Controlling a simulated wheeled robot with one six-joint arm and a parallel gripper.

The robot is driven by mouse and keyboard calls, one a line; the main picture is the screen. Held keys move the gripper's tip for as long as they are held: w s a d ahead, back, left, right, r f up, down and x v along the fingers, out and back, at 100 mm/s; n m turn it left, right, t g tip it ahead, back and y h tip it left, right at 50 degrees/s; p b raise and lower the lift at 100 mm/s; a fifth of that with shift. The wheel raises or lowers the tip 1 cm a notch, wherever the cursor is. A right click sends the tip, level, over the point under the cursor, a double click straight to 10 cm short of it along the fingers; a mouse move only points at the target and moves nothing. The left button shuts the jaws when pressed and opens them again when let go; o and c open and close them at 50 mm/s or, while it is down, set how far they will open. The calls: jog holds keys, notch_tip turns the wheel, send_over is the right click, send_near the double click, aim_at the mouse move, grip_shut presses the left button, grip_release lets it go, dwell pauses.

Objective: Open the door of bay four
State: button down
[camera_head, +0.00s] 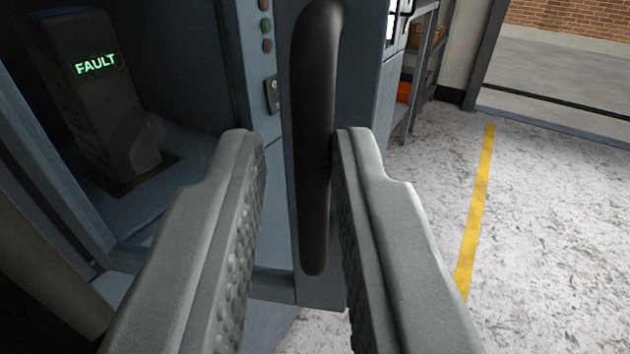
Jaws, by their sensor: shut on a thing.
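A long dark vertical handle (315,190) stands on a blue-grey panel (358,75), which looks like the door. My gripper (296,137) is shut on the handle, one grey ridged finger on each side. The right finger lies against the handle; a gap shows in the picture beside the left finger. To the left is a bay interior (190,185) holding a dark unit (100,110) with a green "FAULT" display. I see no bay number, and cannot tell how far the door stands open.
A strip with small coloured lights (266,27) and a lock plate (272,95) is left of the handle. Speckled floor with a yellow line (477,210) is clear at right.

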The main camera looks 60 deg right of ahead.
jog(key=a, duration=0.5)
jog(key=shift+w+a+r, duration=0.1)
jog(key=shift+w+a, duration=0.3)
jog(key=shift+d, duration=0.1)
jog(key=c, duration=1.5)
grip_release()
jog(key=shift+w+d, duration=0.15)
jog(key=v, duration=1.7)
jog(key=shift+s+a, duration=0.2)
jog(key=shift+a, duration=0.05)
